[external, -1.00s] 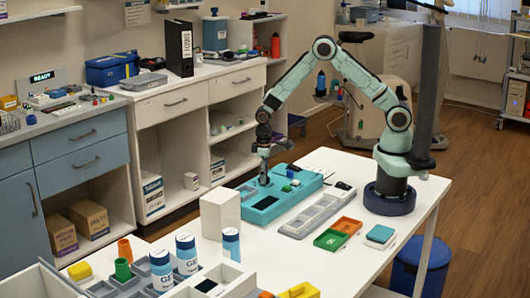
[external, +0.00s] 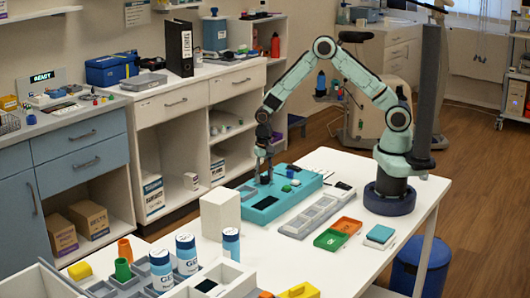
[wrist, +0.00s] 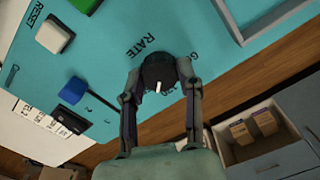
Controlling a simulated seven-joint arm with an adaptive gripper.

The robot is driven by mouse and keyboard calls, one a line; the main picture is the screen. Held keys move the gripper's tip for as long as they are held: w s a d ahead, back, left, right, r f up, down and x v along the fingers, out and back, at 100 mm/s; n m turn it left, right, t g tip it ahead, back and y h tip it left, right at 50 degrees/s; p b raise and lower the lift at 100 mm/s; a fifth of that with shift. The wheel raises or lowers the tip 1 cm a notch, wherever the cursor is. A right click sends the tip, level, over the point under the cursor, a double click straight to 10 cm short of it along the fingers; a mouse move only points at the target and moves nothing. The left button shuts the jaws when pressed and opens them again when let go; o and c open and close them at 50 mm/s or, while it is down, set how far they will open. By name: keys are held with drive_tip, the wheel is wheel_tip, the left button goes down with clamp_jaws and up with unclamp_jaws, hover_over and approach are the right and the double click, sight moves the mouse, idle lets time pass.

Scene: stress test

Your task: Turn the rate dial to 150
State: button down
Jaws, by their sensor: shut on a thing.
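The teal panel (external: 283,201) lies on the white table. In the wrist view, a black round rate dial (wrist: 157,71) sits on it beside the word RATE (wrist: 142,47). A white pointer mark on the dial faces the lower edge of the picture, toward my gripper's base. My gripper (wrist: 159,76) is shut on the dial, with one finger on each side. In the external view my gripper (external: 264,179) reaches down to the panel and hides the dial. Most scale numbers around the dial are hidden or unreadable; a partial number shows at its right.
A grey tray (external: 308,216), orange and green bins (external: 331,240) and a white block (external: 220,211) stand on the table nearby.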

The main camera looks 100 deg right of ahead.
sight(264, 177)
drive_tip(key=shift+f+m, duration=0.1)
drive_tip(key=shift+m, duration=1)
drive_tip(key=c, duration=0.7)
unclamp_jaws()
drive_tip(key=shift+r, duration=0.2)
wheel_tip(264, 177, up, 12)
drive_tip(key=shift+f, duration=0.15)
